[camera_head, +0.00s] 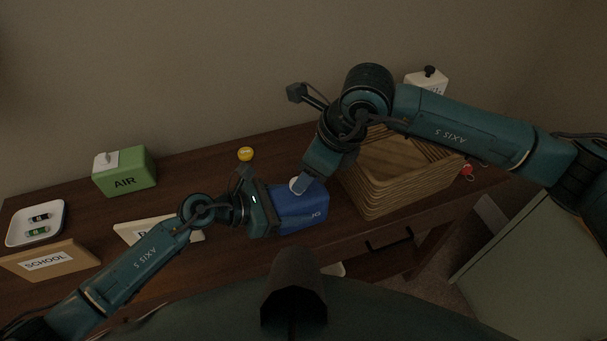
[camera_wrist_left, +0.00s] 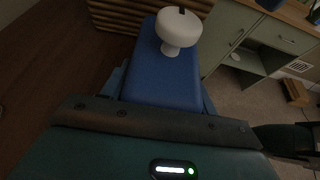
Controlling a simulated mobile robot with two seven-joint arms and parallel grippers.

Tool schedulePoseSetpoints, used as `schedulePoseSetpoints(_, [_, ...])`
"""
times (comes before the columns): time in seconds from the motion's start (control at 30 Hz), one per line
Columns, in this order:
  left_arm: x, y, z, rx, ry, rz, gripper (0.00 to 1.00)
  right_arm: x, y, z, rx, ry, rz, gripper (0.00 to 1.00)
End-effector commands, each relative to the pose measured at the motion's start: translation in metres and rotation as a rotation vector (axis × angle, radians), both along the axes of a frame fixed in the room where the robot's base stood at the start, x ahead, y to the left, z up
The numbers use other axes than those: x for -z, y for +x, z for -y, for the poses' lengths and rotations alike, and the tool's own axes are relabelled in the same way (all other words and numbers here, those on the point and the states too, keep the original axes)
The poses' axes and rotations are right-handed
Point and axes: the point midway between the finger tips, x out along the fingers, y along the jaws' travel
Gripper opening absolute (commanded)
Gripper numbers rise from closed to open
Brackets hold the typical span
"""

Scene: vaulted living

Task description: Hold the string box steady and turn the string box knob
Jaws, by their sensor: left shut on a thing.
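The blue string box (camera_head: 303,209) sits on the dark wooden desk near its front edge, and it also shows in the left wrist view (camera_wrist_left: 155,75). Its white knob (camera_wrist_left: 179,30) stands on the top face; in the head view the knob (camera_head: 295,185) is partly hidden by my right gripper. My left gripper (camera_head: 268,212) is shut on the blue box from its left side. My right gripper (camera_head: 306,183) points down at the knob from above. Its fingertips overlap the knob, and I cannot tell whether they grip it.
A woven basket (camera_head: 385,203) stands right of the box. A white box with a black knob (camera_head: 428,82) is behind it. A green AIR box (camera_head: 125,175), a white tray (camera_head: 62,222), a SCHOOL box (camera_head: 50,260) and a yellow round thing (camera_head: 245,154) lie left. Desk behind the left arm is mostly clear.

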Motion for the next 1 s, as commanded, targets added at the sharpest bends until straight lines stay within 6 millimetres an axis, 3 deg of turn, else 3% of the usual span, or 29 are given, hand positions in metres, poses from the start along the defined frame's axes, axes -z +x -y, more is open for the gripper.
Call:
schedulePoseSetpoints(0.2, [0.0, 0.0, 0.0, 0.0, 0.001, 0.0, 0.33, -0.045, -0.007, 0.017, 0.002, -0.001, 0.003, 0.52])
schedulePoseSetpoints(0.4, [0.0, 0.0, 0.0, 0.0, 0.001, 0.0, 0.33, -0.069, -0.012, 0.026, 0.002, 0.0, 0.002, 0.52])
schedulePoseSetpoints(0.87, [0.0, 0.0, 0.0, 0.0, 0.0, 0.0, 0.33, -0.075, -0.013, 0.028, 0.001, -0.001, 0.0, 0.52])
schedulePoseSetpoints(0.9, [0.0, 0.0, 0.0, 0.0, 0.0, 0.0, 0.6, -0.075, -0.013, 0.028, 0.001, 0.0, 0.0, 0.52])
schedulePoseSetpoints(1.0, [0.0, 0.0, 0.0, 0.0, 0.0, 0.0, 0.68, -0.075, -0.013, 0.028, 0.001, 0.0, 0.0, 0.52])
